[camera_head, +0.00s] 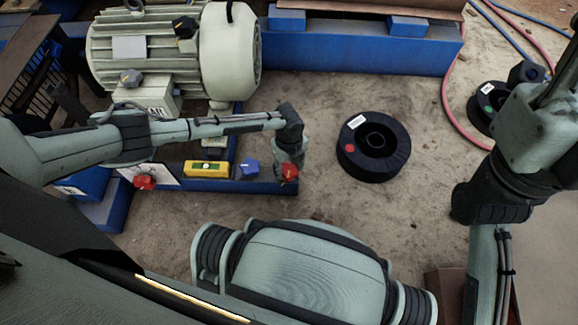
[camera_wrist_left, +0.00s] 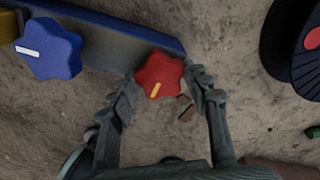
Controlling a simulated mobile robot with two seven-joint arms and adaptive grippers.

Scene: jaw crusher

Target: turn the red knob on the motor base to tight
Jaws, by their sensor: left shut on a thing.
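The red knob (camera_head: 290,172) sits at the right end of the blue motor base (camera_head: 268,188). My left gripper (camera_head: 287,164) reaches down over it and is shut on it. In the left wrist view the red knob (camera_wrist_left: 160,74) is between the two fingertips (camera_wrist_left: 166,92). Its yellow mark points down and slightly left in that view. A blue knob (camera_head: 250,166) with a white mark sits to its left on the same base. It also shows in the left wrist view (camera_wrist_left: 48,48). My right arm is at the right edge, but its gripper is out of view.
A second red knob (camera_head: 145,181) and a yellow level (camera_head: 206,169) are on the base, further left. The pale motor (camera_head: 165,50) stands behind. A black reel (camera_head: 373,146) lies on the sandy ground to the right, with bare sand around it.

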